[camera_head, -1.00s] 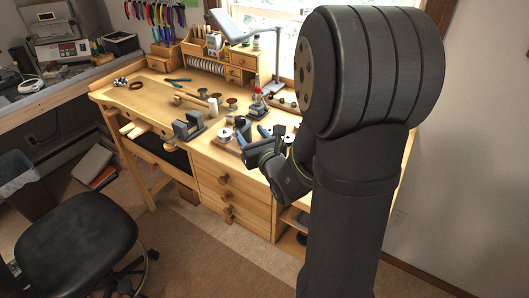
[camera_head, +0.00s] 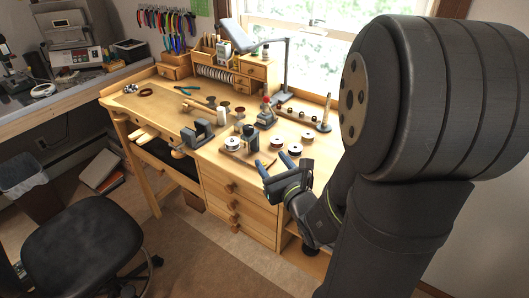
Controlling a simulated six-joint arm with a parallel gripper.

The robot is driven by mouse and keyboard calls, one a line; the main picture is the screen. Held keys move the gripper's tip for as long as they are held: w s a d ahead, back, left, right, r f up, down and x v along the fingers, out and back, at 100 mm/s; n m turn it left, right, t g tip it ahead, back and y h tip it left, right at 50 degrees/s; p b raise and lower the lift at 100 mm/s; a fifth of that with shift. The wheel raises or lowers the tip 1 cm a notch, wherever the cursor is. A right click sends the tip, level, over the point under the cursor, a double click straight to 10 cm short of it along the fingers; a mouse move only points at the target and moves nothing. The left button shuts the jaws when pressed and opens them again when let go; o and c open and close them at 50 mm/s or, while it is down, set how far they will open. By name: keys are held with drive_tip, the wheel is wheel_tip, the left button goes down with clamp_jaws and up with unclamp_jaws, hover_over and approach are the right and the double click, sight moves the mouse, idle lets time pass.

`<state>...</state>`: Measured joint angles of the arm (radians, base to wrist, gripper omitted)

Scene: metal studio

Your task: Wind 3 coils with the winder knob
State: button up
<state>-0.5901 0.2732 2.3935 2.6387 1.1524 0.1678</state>
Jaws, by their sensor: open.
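A dark grey device (camera_head: 205,132) with two upright parts stands on the bench near its front edge. A smaller dark device (camera_head: 250,138) stands right of it, beside a pale spool (camera_head: 232,143). I cannot tell for sure which of the two is the winder, and no knob is clear at this size. More spools, one of them a white-topped one (camera_head: 295,149), lie to the right. My gripper (camera_head: 269,165) has blue-tipped fingers, held apart and empty, near the bench's front edge. It looks apart from the dark devices.
The wooden bench (camera_head: 150,104) carries pliers (camera_head: 187,89), a hammer-like tool (camera_head: 196,103), a red-topped bottle (camera_head: 266,112) and a tapered post (camera_head: 325,116). A lamp (camera_head: 287,68) stands at the back. The bench's left part is mostly clear. A black chair (camera_head: 82,240) stands on the floor.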

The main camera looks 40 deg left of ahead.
drive_tip(key=w+a+r+n+g+y, duration=0.1)
drive_tip(key=w+a+n+g+y, duration=0.15)
drive_tip(key=n, duration=0.75)
drive_tip(key=n+g, duration=0.8)
drive_tip(key=n, duration=2.4)
approach(248, 130)
drive_tip(key=a, duration=1.3)
drive_tip(key=shift+w+f, duration=0.1)
drive_tip(key=shift+w, duration=0.05)
drive_tip(key=c, duration=1)
